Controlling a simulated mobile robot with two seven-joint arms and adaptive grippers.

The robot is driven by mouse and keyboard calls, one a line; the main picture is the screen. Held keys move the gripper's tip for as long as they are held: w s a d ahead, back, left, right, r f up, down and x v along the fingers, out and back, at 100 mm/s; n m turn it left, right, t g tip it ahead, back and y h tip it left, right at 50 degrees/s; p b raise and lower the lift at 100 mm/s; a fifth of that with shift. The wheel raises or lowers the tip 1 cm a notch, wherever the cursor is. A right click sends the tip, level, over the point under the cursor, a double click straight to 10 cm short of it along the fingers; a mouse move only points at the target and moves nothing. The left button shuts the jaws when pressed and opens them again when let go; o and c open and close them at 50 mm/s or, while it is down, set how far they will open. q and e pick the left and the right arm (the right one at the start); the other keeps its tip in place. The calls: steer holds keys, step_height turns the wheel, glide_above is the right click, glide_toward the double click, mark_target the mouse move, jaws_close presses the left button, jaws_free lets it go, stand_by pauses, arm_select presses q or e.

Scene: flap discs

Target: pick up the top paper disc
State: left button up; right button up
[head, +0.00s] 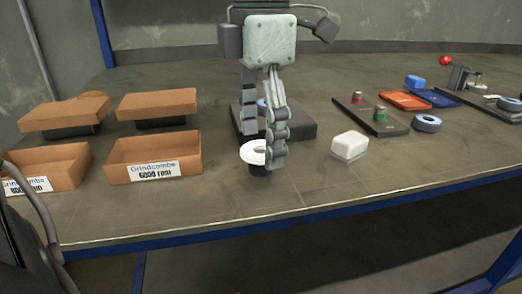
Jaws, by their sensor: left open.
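A white paper disc (253,152) with a dark centre lies on top of a short black stand or stack (258,171) near the front middle of the table. My left gripper (264,148) is open and points down at it. One finger is just behind the disc, and the other passes in front of its right side and hides that edge. I cannot tell whether either finger touches the disc. What lies directly under the disc is mostly hidden. My right gripper does not show.
Two open brown boxes labelled with rpm values, one left (48,167) and one nearer (155,158), stand left, with raised lids behind. A dark block (300,125) sits behind the gripper. A white box (349,146), a dark board (368,117) and a blue-grey ring (427,124) stand right.

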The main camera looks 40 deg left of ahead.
arm_select(q)
steer(key=c, duration=0.8)
